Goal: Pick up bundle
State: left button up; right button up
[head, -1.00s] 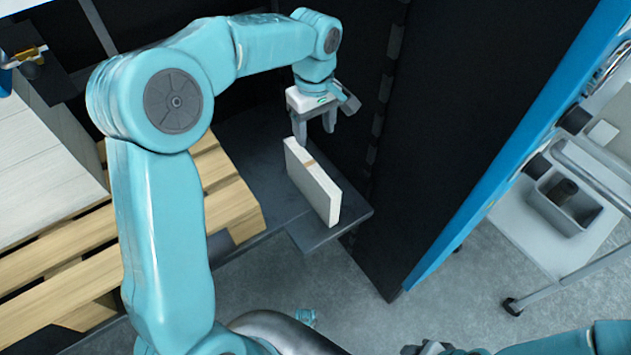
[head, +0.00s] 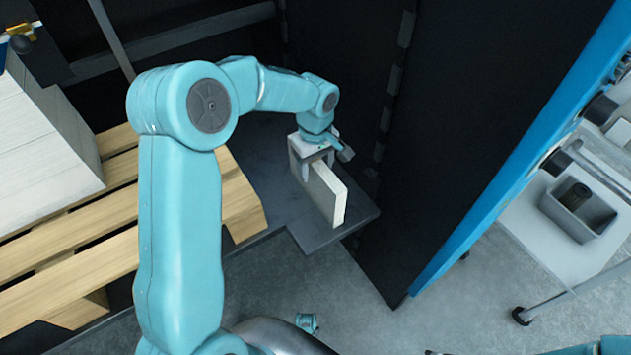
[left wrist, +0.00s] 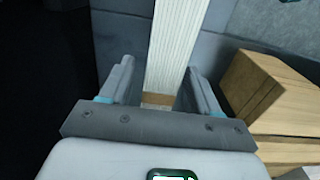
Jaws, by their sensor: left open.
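The bundle (head: 328,192) is a flat white block of stacked sheets standing on its long edge on a dark grey shelf (head: 318,232). It also shows in the left wrist view (left wrist: 178,45) as a pale striped strip with a brown band at its near end. My left gripper (head: 317,164) is over the bundle's far part, its fingers reaching down on both sides. In the left wrist view the open jaws (left wrist: 160,88) have the bundle between them, with a gap at least on the left side. My right gripper cannot be made out.
A wooden pallet (head: 240,200) with a large pale stack (head: 40,150) stands left of the shelf. A tall black panel (head: 450,130) with a blue edge rises close on the right. A white cart (head: 545,250) with a grey bin stands farther right.

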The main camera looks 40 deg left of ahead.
pick_arm(q)
jog(key=shift+f, duration=0.55)
jog(key=shift+r, duration=0.1)
grip_shut()
notch_tip(320, 180, up, 20)
jog(key=p, duration=0.5)
